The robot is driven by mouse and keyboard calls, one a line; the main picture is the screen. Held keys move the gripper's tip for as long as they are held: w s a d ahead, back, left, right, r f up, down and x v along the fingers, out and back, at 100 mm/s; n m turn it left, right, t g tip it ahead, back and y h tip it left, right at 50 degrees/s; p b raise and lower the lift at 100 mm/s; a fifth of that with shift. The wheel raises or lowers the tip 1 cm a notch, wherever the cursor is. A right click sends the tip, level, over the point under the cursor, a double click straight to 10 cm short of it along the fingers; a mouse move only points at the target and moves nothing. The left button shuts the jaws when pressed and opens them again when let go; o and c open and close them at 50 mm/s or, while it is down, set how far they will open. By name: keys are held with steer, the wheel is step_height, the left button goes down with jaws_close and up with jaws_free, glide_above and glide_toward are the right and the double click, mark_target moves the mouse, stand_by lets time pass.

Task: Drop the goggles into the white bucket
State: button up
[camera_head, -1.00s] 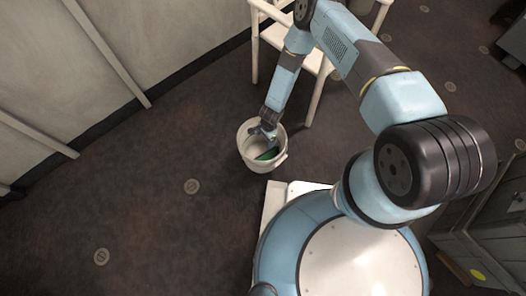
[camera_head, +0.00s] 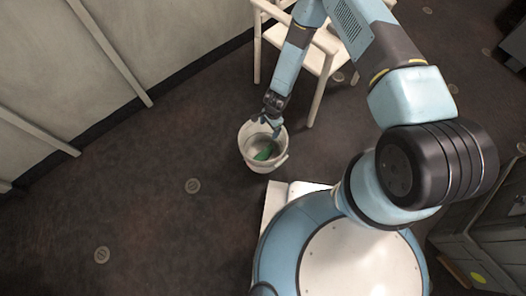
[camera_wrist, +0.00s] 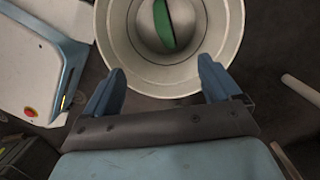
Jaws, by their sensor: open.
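The white bucket (camera_head: 250,160) stands on the dark floor in front of my base. A green thing, which I take for the goggles (camera_head: 264,152), lies inside it. In the wrist view the goggles (camera_wrist: 164,24) lie on the bottom of the bucket (camera_wrist: 225,42) as a narrow green shape, cut off by the top edge. My gripper (camera_head: 271,128) is over the bucket's far rim. In the wrist view my gripper (camera_wrist: 160,88) has its two blue fingers spread wide, with nothing between them.
A white chair (camera_head: 318,62) stands behind the bucket, close to my arm. A pale wall (camera_head: 90,60) runs along the left. A grey cabinet (camera_head: 490,240) stands at the right. The floor left of the bucket is clear.

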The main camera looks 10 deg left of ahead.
steer(key=shift+w+d+r, duration=0.1)
steer(key=shift+r, duration=0.85)
steer(key=shift+w+d+r, duration=0.1)
steer(key=shift+r, duration=0.85)
